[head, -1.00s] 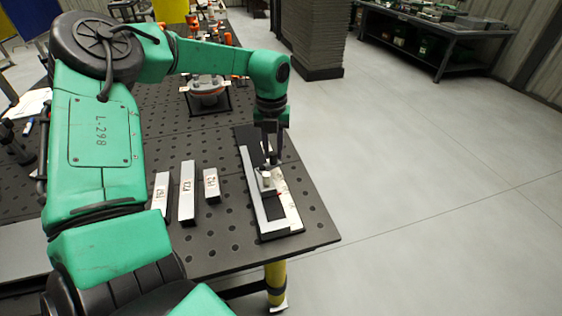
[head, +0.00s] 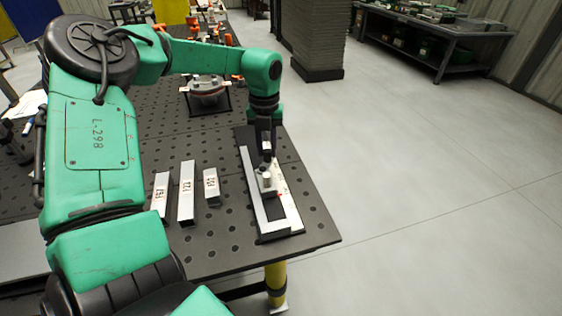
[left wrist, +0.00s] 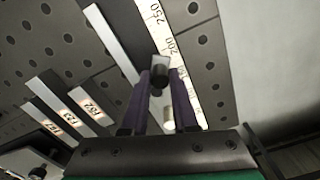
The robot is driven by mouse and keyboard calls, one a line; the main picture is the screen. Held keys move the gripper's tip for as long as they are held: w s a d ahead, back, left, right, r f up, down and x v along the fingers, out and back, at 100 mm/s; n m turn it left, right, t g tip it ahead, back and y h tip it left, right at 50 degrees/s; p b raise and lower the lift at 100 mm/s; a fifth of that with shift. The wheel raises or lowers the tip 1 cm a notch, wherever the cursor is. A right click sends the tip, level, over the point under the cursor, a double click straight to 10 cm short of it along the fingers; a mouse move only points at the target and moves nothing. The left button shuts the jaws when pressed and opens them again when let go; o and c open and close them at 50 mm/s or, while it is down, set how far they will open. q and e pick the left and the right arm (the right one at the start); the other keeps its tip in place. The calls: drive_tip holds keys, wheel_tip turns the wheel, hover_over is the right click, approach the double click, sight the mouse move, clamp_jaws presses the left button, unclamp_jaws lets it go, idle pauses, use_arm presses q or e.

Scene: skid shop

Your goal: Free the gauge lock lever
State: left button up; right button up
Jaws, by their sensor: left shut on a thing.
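The gauge (head: 249,190) lies at the near right corner of the perforated table, with a pale rail and a white numbered scale (left wrist: 160,38) on a dark base. A small upright metal post (head: 267,182) stands on it; a pale cylinder (left wrist: 168,118) shows between my fingers in the left wrist view. My left gripper (head: 266,158) is over the gauge, its fingers pointing down. In the left wrist view its fingertips (left wrist: 161,78) are shut on a small grey piece with a dark end, apparently the lock lever (left wrist: 159,66). The fingers hide part of it. My right gripper is out of view.
Three labelled metal bars (head: 187,195) lie left of the gauge on the table (head: 225,240). A round reddish part on a black stand (head: 207,100) is farther back. The table edge is close on the gauge's right, with open floor beyond.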

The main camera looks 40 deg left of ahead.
use_arm(q)
drive_tip(key=shift+s+a, duration=0.2)
drive_tip(key=shift+a, duration=0.15)
drive_tip(key=shift+s+a, duration=0.15)
drive_tip(key=shift+a, duration=0.1)
drive_tip(key=o, duration=0.9)
drive_tip(key=shift+s+a, duration=0.1)
drive_tip(key=shift+s, duration=0.05)
drive_tip(key=shift+o, duration=1.1)
wheel_tip(320, 180, up, 7)
drive_tip(key=p, duration=0.4)
